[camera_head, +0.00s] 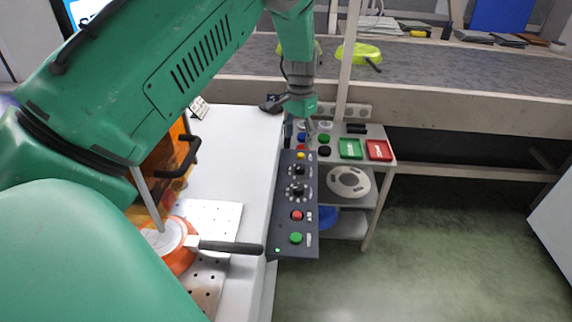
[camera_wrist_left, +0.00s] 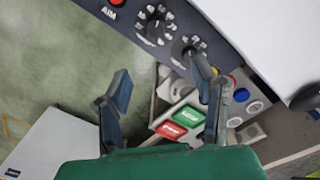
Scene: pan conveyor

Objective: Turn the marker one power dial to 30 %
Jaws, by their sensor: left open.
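A dark control panel (camera_head: 283,225) at the edge of the white table carries two black dials with white marks, an upper dial (camera_head: 299,170) and a lower dial (camera_head: 297,191). Both dials show in the left wrist view, one dial (camera_wrist_left: 153,27) near the top and the other dial (camera_wrist_left: 187,45) beside a fingertip. Which is marker one, and their exact settings, I cannot read. My left gripper (camera_head: 310,132) is over the panel's far end. In the wrist view its fingers (camera_wrist_left: 160,75) are apart and empty, one fingertip overlapping the nearer dial. Contact cannot be told. My right gripper is not in view.
The panel also has yellow, red (camera_head: 297,215) and green (camera_head: 295,238) buttons. An orange pan (camera_head: 181,261) with a dark handle lies left. The floor at right is clear.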

